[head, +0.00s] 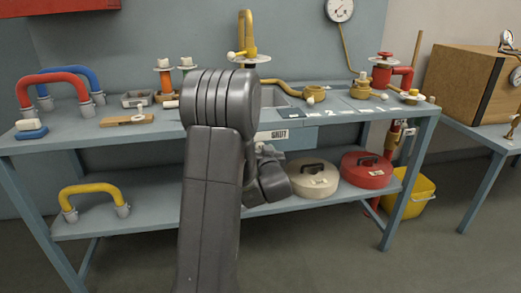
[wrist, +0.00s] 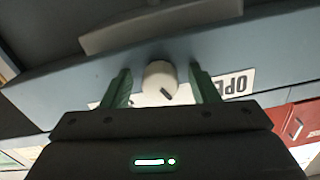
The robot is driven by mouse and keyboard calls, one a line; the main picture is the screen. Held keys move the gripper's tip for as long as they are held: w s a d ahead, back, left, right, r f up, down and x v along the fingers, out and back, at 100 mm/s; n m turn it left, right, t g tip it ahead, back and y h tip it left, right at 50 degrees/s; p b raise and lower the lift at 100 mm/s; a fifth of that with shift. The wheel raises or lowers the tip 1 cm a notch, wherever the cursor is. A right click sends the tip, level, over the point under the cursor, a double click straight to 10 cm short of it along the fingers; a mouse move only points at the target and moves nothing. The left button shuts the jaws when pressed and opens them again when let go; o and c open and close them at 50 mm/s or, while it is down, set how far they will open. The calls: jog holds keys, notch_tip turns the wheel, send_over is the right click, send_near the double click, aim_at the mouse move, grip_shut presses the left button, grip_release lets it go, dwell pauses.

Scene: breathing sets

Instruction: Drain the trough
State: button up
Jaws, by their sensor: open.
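The trough (head: 272,97) is a grey basin set into the blue bench, under a yellow tap (head: 246,35); my arm hides its left part. A plate reading SHUT (head: 272,134) is on the bench front below it. In the wrist view a round white knob (wrist: 158,77) with a dark pointer mark sits on a blue panel. A plate reading OPE, upside down and partly covered, is beside it (wrist: 236,83). My gripper (wrist: 160,72) is open, its green fingers on either side of the knob. I cannot tell whether they touch it. In the head view my arm hides the knob.
The bench top (head: 75,135) carries red and blue hoses, valves and fittings. On the lower shelf are a yellow hose (head: 92,189), a cream round case (head: 312,180) and a red one (head: 366,168). A yellow bucket (head: 408,195) stands at the right.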

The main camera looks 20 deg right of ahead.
jog(key=c, duration=1)
jog(key=shift+f+b, duration=0.1)
jog(key=shift+b, duration=0.35)
jog(key=n+b, duration=0.3)
jog(key=shift+f, duration=0.1)
jog(key=n+b, duration=0.3)
jog(key=shift+n+b, duration=1)
jog(key=shift+b, duration=0.15)
jog(key=shift+r, duration=0.2)
